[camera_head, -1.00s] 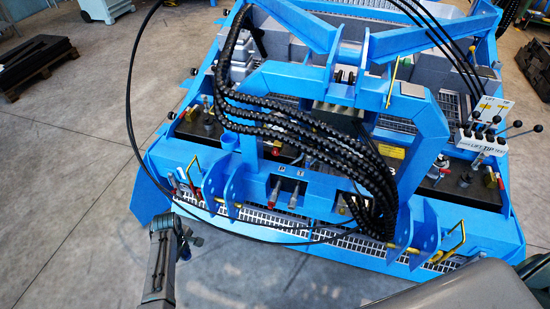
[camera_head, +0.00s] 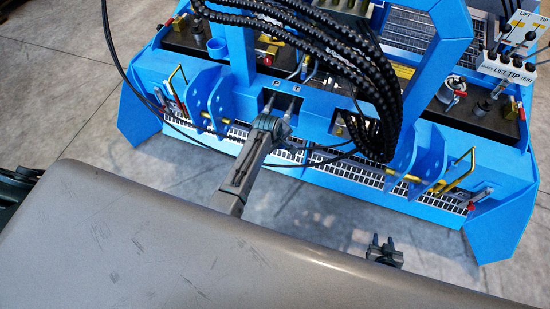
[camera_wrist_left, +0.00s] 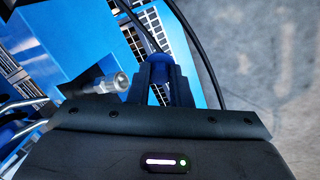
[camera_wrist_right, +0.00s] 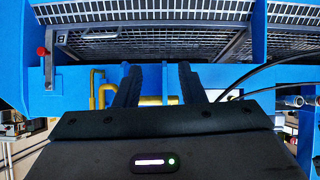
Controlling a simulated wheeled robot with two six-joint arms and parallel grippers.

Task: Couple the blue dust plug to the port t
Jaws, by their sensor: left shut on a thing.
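My left gripper (camera_head: 268,124) is at the recessed panel under the letters P and, apparently, T. In the left wrist view its fingers are shut on a dark blue piece, the dust plug (camera_wrist_left: 157,58), mostly hidden between them. A silver port fitting (camera_wrist_left: 112,84) sticks out just left of the fingers, apart from the plug; I cannot tell which port it is. In the head view the port t fitting (camera_head: 290,109) sits right beside the gripper, partly hidden. My right gripper (camera_head: 383,248) is in front of the blue frame. Its fingers (camera_wrist_right: 160,85) are apart with nothing between them.
Thick black hoses (camera_head: 350,62) arch over the frame right of the ports. Thin black cables run near the left gripper. A perforated step (camera_head: 330,178) lies below the panel. Yellow handles (camera_head: 461,170) stand at the right. The floor before the frame is clear.

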